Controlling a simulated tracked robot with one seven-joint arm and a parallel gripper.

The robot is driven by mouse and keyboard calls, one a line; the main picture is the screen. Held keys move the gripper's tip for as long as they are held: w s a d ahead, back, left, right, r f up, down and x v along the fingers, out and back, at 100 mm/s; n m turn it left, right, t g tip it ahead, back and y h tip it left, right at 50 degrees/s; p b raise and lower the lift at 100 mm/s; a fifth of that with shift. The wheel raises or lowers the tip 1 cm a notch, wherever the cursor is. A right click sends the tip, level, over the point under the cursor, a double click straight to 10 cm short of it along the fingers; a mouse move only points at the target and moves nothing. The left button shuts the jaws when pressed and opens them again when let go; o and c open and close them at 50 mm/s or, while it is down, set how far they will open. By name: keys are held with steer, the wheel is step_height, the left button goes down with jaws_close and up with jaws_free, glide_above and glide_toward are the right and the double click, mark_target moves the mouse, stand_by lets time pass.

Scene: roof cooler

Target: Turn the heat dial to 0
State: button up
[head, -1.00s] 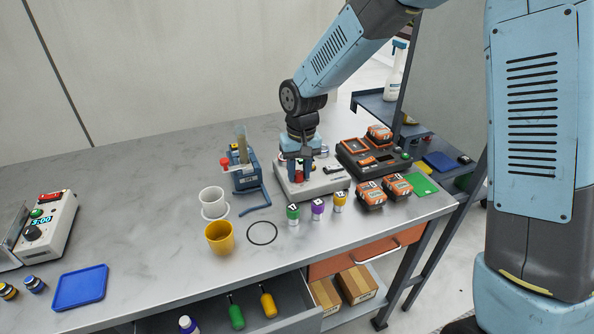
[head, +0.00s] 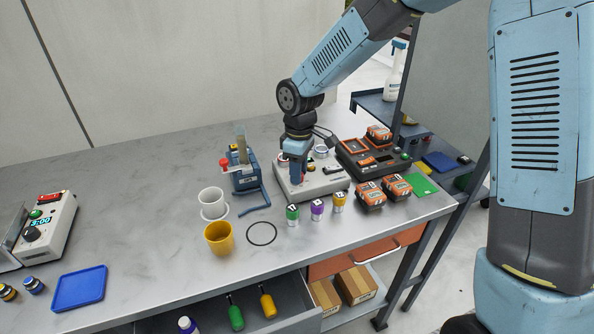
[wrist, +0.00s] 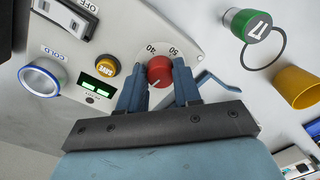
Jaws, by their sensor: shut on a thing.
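The red heat dial (wrist: 160,71) sits on the white control panel (wrist: 185,25), with printed 40 and 50 marks beside it. Its white pointer line faces the lower left of the wrist view, away from those marks. I cannot see a 0 mark; my gripper and fingers hide part of the scale. My gripper (wrist: 158,80) is shut on the dial, one blue finger on each side. In the head view my gripper (head: 297,172) points down over the panel (head: 318,184) and mostly hides the dial.
The panel also holds a yellow SAVE button (wrist: 107,65), a green display (wrist: 97,91), a blue-ringed COLD socket (wrist: 42,78) and a black switch (wrist: 66,18). Labelled cylinders (head: 317,209) stand in front; orange batteries (head: 370,195) and a charger (head: 366,160) are right.

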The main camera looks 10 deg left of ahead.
steer(key=shift+s+a+n, duration=0.15)
steer(key=shift+a+n, duration=0.05)
steer(key=shift+n, duration=0.9)
steer(key=o, duration=1)
steer(key=shift+o, duration=0.2)
steer(key=shift+d+r, duration=0.1)
steer(key=shift+r, duration=0.2)
step_height(320, 180, up, 13)
steer(key=shift+w, duration=0.35)
